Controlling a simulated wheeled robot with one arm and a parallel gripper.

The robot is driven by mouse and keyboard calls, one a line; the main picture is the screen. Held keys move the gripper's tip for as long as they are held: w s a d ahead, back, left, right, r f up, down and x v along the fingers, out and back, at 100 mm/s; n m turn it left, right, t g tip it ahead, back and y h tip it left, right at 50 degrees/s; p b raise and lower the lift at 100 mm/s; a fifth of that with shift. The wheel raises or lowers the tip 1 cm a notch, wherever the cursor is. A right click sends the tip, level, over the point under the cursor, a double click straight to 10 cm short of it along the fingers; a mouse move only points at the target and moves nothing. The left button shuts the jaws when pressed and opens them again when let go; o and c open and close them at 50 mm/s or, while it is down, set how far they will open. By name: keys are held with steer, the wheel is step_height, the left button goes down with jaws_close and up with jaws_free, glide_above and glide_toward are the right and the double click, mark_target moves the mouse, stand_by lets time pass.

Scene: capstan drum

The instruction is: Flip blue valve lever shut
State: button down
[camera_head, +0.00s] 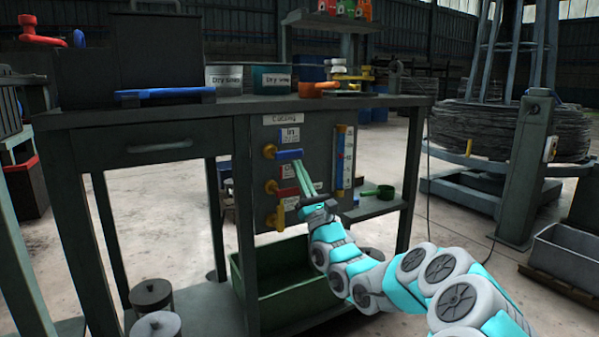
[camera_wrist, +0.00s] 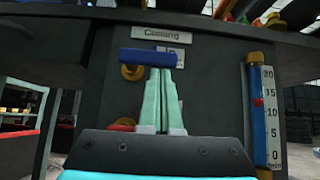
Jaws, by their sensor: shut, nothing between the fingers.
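The blue valve lever (camera_head: 289,154) is on the dark panel under the "Cooling" label, below a small sign reading "In". It lies about level and points right from its brass valve body (camera_head: 269,151). In the wrist view the blue lever (camera_wrist: 150,58) crosses just beyond my fingertips, with its brass fitting (camera_wrist: 132,72) below left. My gripper (camera_head: 299,165) is shut and empty, its pale green fingers together. The fingertips (camera_wrist: 160,72) are at the lever's underside near its right part. I cannot tell whether they touch it.
A level gauge (camera_head: 343,157) with a scale stands right of the levers. A green bin (camera_head: 270,297) sits under the panel. The bench top (camera_head: 230,103) overhangs above.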

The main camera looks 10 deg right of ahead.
steer(key=shift+w+d+r+n+g+y+p, duration=0.15)
steer(key=shift+n+g+y, duration=0.1)
steer(key=shift+n+y, duration=0.25)
steer(key=shift+s+d+r+n+g+y+p, duration=0.1)
steer(key=shift+n+g+y+p, duration=0.1)
steer(key=shift+n+y, duration=0.25)
steer(key=shift+w+d+r+n+g+y+p, duration=0.15)
steer(key=shift+n+g+y, duration=0.15)
steer(key=shift+n, duration=0.25)
step_height(320, 180, up, 8)
steer(key=a+n+g+y+p, duration=0.1)
steer(key=n+g+y+p, duration=0.3)
steer(key=n+g, duration=1.2)
steer(key=shift+s+a+n+p, duration=0.3)
steer(key=shift+n+p, duration=1.45)
steer(key=shift+n, duration=2.25)
steer(key=shift+d, duration=0.1)
